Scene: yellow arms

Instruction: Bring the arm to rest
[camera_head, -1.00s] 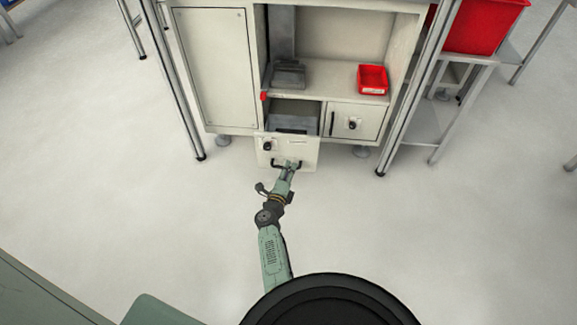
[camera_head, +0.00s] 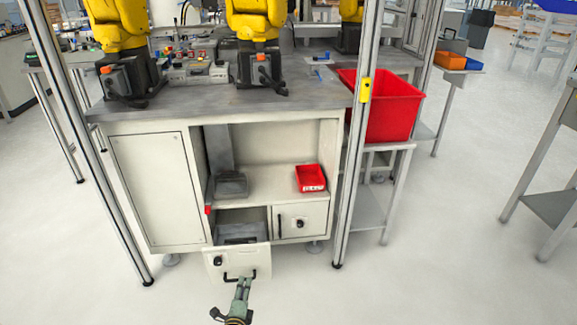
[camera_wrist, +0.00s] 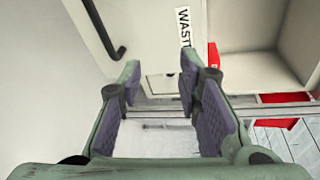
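My gripper (camera_head: 243,283) is just in front of the open lower drawer of the workbench. In the wrist view its two fingers (camera_wrist: 160,75) are apart with nothing between them. The drawer's pale front (camera_head: 222,262) carries a dark handle (camera_head: 240,276) and a round black lock. In the wrist view a dark handle (camera_wrist: 105,35) lies at the upper left, outside the fingers. A label reading "WAST" (camera_wrist: 184,28) shows above the right finger. Most of my arm is out of the head view.
A closed drawer (camera_head: 300,221) sits right of the open one. A small red bin (camera_head: 310,178) and a grey tray (camera_head: 231,185) stand on the shelf. Yellow robot arms (camera_head: 252,20) stand on the bench top. A large red bin (camera_head: 385,105) is at the right. The front floor is clear.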

